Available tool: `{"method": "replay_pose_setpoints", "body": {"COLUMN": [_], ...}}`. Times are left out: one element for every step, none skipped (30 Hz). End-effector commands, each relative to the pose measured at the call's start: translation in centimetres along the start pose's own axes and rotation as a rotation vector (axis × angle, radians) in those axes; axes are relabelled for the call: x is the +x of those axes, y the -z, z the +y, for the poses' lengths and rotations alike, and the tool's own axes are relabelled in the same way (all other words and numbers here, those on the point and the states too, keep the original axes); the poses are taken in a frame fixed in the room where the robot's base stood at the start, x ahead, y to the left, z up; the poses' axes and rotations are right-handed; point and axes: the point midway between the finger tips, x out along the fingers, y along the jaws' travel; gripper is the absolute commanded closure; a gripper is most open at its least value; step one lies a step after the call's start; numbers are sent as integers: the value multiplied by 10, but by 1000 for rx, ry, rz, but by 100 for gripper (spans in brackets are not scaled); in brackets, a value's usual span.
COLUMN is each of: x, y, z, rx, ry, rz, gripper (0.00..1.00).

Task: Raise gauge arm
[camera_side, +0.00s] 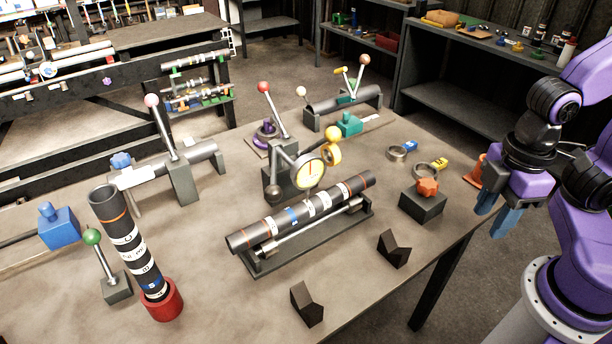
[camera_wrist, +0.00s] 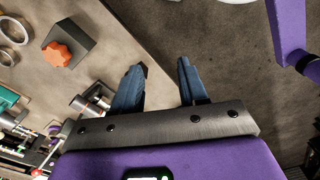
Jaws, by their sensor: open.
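The gauge arm (camera_side: 285,154) is a dark bar on a dark block stand (camera_side: 279,186) in the middle of the bench in the side view. A round dial gauge (camera_side: 310,172) with a yellow rim is at its right end, just above a banded dark shaft (camera_side: 300,212); I cannot tell whether they touch. A yellow ball (camera_side: 333,133) shows beside the dial, and a lever with a red ball (camera_side: 263,87) rises behind the stand. My gripper (camera_side: 495,218) is open and empty, off the bench's right edge, well away from the gauge. Its blue fingers (camera_wrist: 160,67) show apart in the wrist view.
A dark block with an orange knob (camera_side: 427,187) stands between my gripper and the gauge. Two dark V-blocks (camera_side: 393,249) lie in front. An upright banded tube (camera_side: 135,245) stands in a red base at left.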

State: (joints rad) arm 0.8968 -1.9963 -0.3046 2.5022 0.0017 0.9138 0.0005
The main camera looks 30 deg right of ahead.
Motion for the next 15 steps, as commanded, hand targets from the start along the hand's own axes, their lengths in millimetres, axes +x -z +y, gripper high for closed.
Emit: {"method": "replay_pose_setpoints", "body": {"x": [0,0,1,2,2,4,6,8,11,13,15,18,19,21,22], "y": [0,0,1,2,3,6,8,11,16,21,26,34,40,47,57], "z": [0,0,1,2,3,6,8,11,16,20,24,30,34,38,42], "rx": [0,-2,-11,-22,-39,-73,-104,-142,-202,-251,-303,-376,-430,-484,-554], "ry": [0,-1,-5,-11,-20,-37,-54,-74,-106,-134,-164,-206,-239,-271,-316], "rz": [0,-2,-9,-20,-34,-59,-86,-117,-164,-202,-244,-301,-343,-385,-439], "gripper": [56,56,56,56,56,56,56,56,56,56,56,56,56,56,56]}}
